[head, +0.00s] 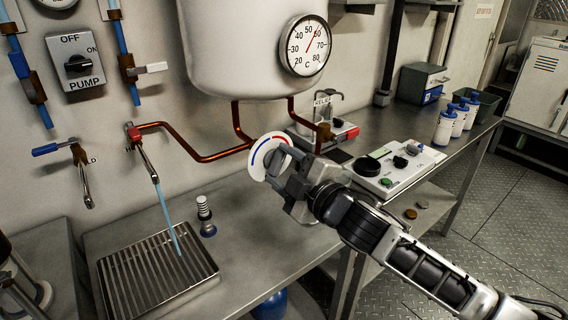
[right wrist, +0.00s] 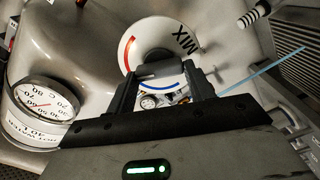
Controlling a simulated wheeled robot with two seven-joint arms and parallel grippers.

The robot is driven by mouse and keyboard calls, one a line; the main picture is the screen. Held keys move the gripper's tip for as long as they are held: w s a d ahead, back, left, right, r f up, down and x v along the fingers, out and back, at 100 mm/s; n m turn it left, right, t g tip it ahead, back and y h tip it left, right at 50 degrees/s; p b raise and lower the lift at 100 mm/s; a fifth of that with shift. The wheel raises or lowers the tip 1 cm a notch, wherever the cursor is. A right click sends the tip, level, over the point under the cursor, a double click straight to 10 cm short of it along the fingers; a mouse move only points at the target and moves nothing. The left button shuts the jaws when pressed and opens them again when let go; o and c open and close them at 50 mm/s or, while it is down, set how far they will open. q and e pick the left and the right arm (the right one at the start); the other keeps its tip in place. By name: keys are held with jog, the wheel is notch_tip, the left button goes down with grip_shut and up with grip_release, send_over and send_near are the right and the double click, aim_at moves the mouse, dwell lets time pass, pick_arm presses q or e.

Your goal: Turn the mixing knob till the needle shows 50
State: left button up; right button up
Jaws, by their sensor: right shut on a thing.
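The mixing knob has a white round dial plate (head: 262,152) with red and blue arcs. In the right wrist view the plate (right wrist: 170,38) bears the word MIX. My right gripper (head: 284,172) is shut on the knob's grey grip (right wrist: 160,70), which lies between its fingers in the right wrist view and is mostly hidden in the head view. The round gauge (head: 300,62) is on the white tank above. Its red needle points up and right, between about 50 and 60. The gauge also shows tilted in the right wrist view (right wrist: 45,112). My left gripper is not in view.
A blue stream (head: 167,215) runs from a tap (head: 146,163) into a slatted drain tray (head: 150,285). Copper pipes (head: 200,156) run under the tank (head: 235,50). A pump switch (head: 78,64) is at left. A white control panel (head: 408,162) and several blue-capped bottles (head: 445,125) stand at right.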

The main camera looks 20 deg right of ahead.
dwell(0.4)
jog(key=o, duration=1)
jog(key=b+v, duration=0.2)
jog(key=v, duration=1.4)
notch_tip(320, 180, down, 16)
jog(key=s+m+g+h, duration=0.2)
jog(key=m+g+h, duration=0.1)
jog(key=m, duration=0.5)
jog(key=s+a+f+m+g, duration=0.1)
jog(key=s+a+f+m, duration=0.1)
jog(key=f, duration=0.1)
jog(key=s+a+f+m+g, duration=0.1)
jog(key=s+a+f+m, duration=0.1)
jog(key=a+f, duration=0.1)
jog(key=s+a+f+m+g, duration=0.1)
jog(key=s+a+f+m, duration=0.1)
jog(key=f, duration=0.3)
jog(key=shift+s+a, duration=0.15)
jog(key=shift+s, duration=0.35)
